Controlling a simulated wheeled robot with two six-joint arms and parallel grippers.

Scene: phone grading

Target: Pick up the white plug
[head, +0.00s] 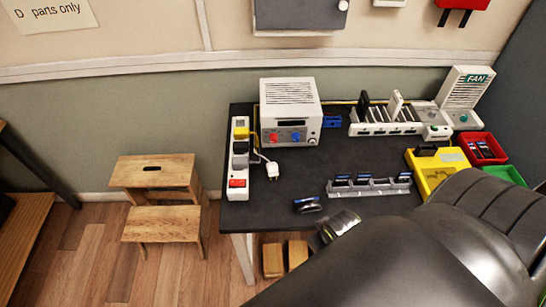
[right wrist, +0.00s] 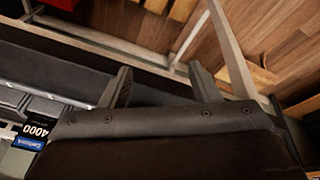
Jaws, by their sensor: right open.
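The white plug (head: 271,172) lies on the dark tabletop in the head view, just right of the power strip, with a white cord running up from it. My right gripper (right wrist: 162,82) is open in the right wrist view, its two fingers apart with nothing between them. They hang near the table's front edge, and the plug does not show in this view. In the head view my right arm covers the lower right, and the gripper is apart from the plug, lower and to its right. My left gripper is in neither view.
A white power strip (head: 239,187) with several plugs in it stands left of the plug. A power supply (head: 290,109) is behind it. A small dark object (head: 308,204) lies near the front edge. A grey rack (head: 368,188) is to the right. The tabletop around the plug is mostly clear.

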